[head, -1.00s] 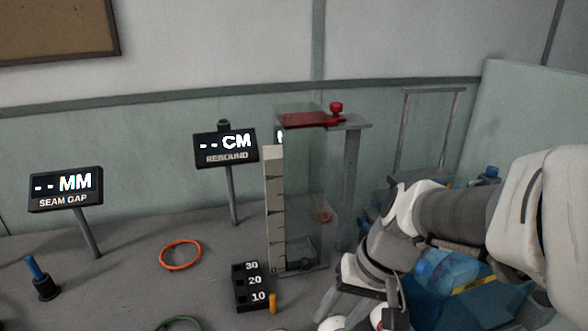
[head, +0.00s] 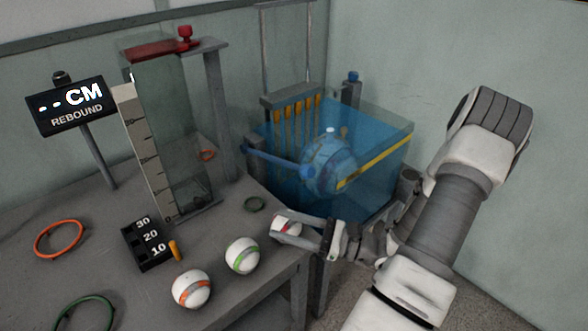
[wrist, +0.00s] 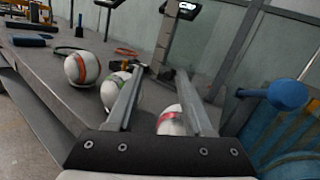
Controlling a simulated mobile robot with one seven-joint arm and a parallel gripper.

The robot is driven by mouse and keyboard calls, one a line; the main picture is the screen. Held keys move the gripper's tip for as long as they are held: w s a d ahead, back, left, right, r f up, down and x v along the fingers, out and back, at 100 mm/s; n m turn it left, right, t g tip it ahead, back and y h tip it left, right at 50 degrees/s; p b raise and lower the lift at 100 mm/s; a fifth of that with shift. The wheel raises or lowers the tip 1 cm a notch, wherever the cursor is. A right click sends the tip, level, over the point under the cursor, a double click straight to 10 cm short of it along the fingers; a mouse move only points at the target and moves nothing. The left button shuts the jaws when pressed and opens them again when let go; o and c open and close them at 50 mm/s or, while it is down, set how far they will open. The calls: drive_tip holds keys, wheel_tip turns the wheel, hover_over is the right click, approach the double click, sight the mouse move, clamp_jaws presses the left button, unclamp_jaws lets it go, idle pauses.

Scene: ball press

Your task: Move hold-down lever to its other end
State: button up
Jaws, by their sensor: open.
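The hold-down lever is most likely the blue bar with a round blue knob (head: 306,171), reaching left from the front of the blue press tank. In the wrist view its knob (wrist: 288,94) is at the right, outside my fingers. My gripper (wrist: 158,78) is open, with its two fingers spread. A white ball with a red band (wrist: 170,120) shows between the fingers in the wrist view; I cannot tell whether it touches them. In the head view my gripper (head: 290,230) is at the table's right edge, below the lever and apart from it.
The blue see-through tank (head: 385,140) holds a large blue sphere (head: 330,165). Balls with orange (head: 192,289) and green (head: 243,255) bands lie on the table (head: 215,310). A clear rebound tower (head: 172,130) stands behind.

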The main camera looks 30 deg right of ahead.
sight(297, 168)
drive_tip(key=s+d+f+m+t+h, duration=0.1)
drive_tip(key=d+f+m+t+h, duration=0.1)
drive_tip(key=d+m+t+h, duration=0.3)
drive_tip(key=s+d+f+m+t+h, duration=0.2)
drive_tip(key=d+m+t+h, duration=0.1)
drive_tip(key=d+m+h, duration=0.45)
drive_tip(key=x, duration=0.5)
drive_tip(key=b+x, duration=0.1)
drive_tip(key=x, duration=0.5)
drive_tip(key=b+x, duration=0.1)
drive_tip(key=x, duration=0.5)
drive_tip(key=shift+w+a+f, duration=0.25)
drive_tip(key=shift+w+a, duration=0.05)
drive_tip(key=shift+a, duration=0.1)
clamp_jaws()
